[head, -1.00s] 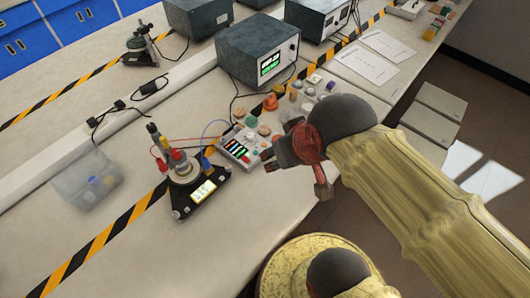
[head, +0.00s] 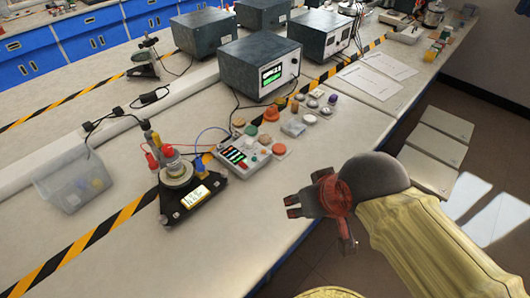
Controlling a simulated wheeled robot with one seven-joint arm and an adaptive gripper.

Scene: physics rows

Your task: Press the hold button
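The hold button cannot be singled out, as no label is legible. A pale control unit (head: 241,156) with a striped, lit screen and small buttons lies on the bench left of centre. Round coloured knobs or buttons stand behind and beside it, including an orange one (head: 271,113) and a salmon one (head: 279,149). My gripper (head: 290,206) is to the right of and nearer than the control unit in the picture, over the bench's front edge, and touches nothing that I can see. Its fingertips point left; they are too small and dark to tell their opening.
A black-based instrument (head: 193,196) with cables stands left of the control unit. A clear bin (head: 72,186) is farther left. A grey box with a lit display (head: 262,66) stands behind. Bare bench (head: 330,135) lies right of the knobs.

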